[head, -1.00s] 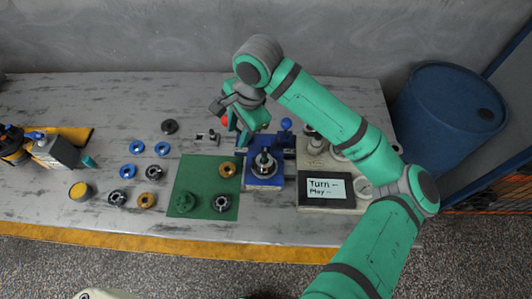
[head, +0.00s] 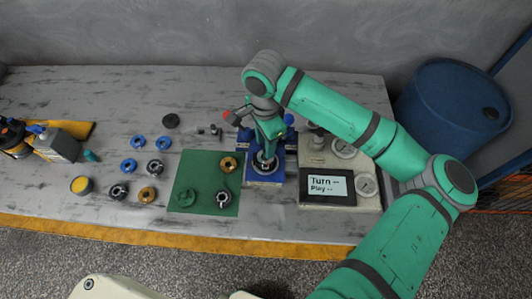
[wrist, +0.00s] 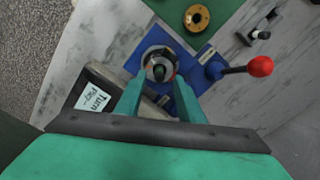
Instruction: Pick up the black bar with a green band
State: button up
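A short dark upright bar with a greenish part (wrist: 159,72) stands in the middle of a metal ring on the blue fixture (wrist: 205,74); it looks like the black bar with a green band, though the band is small in the picture. The blue fixture (head: 262,179) also shows in the head view, where my gripper hides most of the bar. My gripper (head: 266,152) points down over the ring. In the wrist view my gripper (wrist: 157,88) is open, its two teal fingers apart on either side below the bar, with nothing held between them.
A red-knobbed lever (wrist: 260,66) sticks out from the fixture. A panel with a "Turn / Play" screen (head: 327,187) and gauges stands right of it. A green mat (head: 203,178) with several rings lies to the left, with more rings beyond.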

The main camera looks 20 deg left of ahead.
jog(key=shift+f, duration=1.9)
grip_shut()
jog(key=shift+r, duration=0.1)
jog(key=shift+r, duration=0.55)
jog(key=s+d+r, duration=0.3)
jog(key=s+r, duration=0.8)
jog(key=s, duration=0.2)
jog(key=shift+s+d+r, duration=0.2)
jog(key=shift+s+r, duration=0.1)
jog(key=shift+r, duration=0.1)
jog(key=shift+r, duration=0.1)
jog(key=shift+r, duration=1.6)
